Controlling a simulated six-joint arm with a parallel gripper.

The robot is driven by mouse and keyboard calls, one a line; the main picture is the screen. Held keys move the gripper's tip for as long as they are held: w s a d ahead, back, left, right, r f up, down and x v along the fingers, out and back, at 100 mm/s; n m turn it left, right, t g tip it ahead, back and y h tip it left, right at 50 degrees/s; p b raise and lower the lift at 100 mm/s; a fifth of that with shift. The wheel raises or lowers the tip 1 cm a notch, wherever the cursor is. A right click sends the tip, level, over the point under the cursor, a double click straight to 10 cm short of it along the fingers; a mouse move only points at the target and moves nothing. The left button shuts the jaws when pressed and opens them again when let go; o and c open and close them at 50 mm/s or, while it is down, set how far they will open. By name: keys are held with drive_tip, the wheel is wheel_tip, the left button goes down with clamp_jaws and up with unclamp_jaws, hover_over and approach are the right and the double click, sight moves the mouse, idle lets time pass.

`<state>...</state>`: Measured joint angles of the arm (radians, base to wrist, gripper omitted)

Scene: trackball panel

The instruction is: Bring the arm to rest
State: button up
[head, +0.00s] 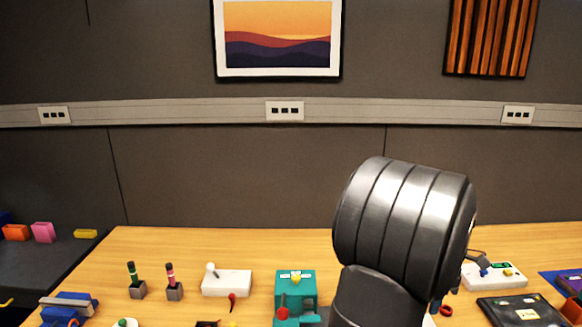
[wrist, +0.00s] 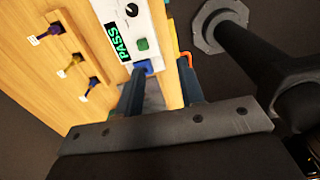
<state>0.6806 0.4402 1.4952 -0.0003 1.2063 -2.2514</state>
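My gripper (wrist: 160,82) shows in the wrist view, with its two dark fingers apart and nothing clearly held between them. It hangs over the edge area of a wooden table (wrist: 100,18). Beyond the fingers is a white panel (wrist: 127,32) with a lit green PASS display, a black knob and a green button. A blue part lies near the left fingertip; I cannot tell whether they touch.
In the head view the table holds a teal device (head: 295,284), a white box (head: 227,284), a white panel (head: 495,275) and a black tray (head: 518,309). Two small upright handles (head: 135,280) stand at left. Several small levers (wrist: 72,68) show in the wrist view.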

drive_tip(key=w+a+f, duration=0.2)
drive_tip(key=a+f, duration=0.2)
drive_tip(key=a, duration=0.2)
drive_tip(key=shift+w+f, duration=0.15)
drive_tip(key=shift+w, duration=0.25)
